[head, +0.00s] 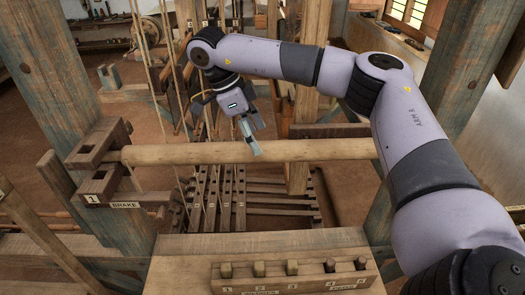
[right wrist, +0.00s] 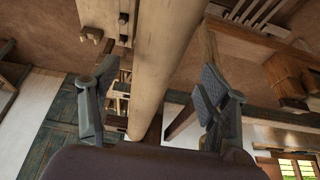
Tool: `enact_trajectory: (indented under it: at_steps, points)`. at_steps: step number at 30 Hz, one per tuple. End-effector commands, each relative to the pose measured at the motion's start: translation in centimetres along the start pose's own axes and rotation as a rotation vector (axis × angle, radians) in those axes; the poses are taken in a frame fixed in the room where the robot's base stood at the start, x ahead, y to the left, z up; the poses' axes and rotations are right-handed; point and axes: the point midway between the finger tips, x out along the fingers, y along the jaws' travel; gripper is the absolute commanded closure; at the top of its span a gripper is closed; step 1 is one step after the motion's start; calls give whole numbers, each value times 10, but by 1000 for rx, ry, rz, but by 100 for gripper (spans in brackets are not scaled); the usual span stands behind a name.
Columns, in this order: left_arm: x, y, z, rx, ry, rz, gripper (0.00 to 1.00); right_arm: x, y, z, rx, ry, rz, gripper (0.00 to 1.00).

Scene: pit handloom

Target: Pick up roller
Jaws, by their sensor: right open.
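The roller (head: 330,150) is a long, pale round wooden beam lying level across the loom in the head view. Its left end meets a dark wooden bracket (head: 98,150); its right end is hidden behind my right arm. My right gripper (head: 254,146) is open, its fingers over the middle of the roller in the picture. In the right wrist view, the roller (right wrist: 168,55) runs between the two spread fingers of the gripper (right wrist: 155,90). No hold on it shows, and I cannot tell whether a finger touches it. My left gripper is out of view.
A board with numbered pegs (head: 292,272) stands at the front. A plate marked "BRAKE" (head: 125,204) is below the bracket. Dark slats (head: 215,195) and cords hang below and behind the roller. Weathered posts (head: 55,75) stand on both sides.

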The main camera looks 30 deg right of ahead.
Motion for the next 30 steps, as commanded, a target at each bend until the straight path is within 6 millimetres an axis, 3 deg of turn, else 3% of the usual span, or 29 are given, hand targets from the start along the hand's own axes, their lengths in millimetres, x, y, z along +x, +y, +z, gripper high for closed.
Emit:
enact_trajectory:
  at_steps: [12, 20, 30]
  points:
    - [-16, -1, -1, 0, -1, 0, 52, 46, 4, -1, 0, 2, 2, 30]
    - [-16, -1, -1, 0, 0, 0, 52, 50, 4, 0, -1, 1, 0, 30]
    - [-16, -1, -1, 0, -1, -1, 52, 50, 4, 0, 0, 1, 1, 51]
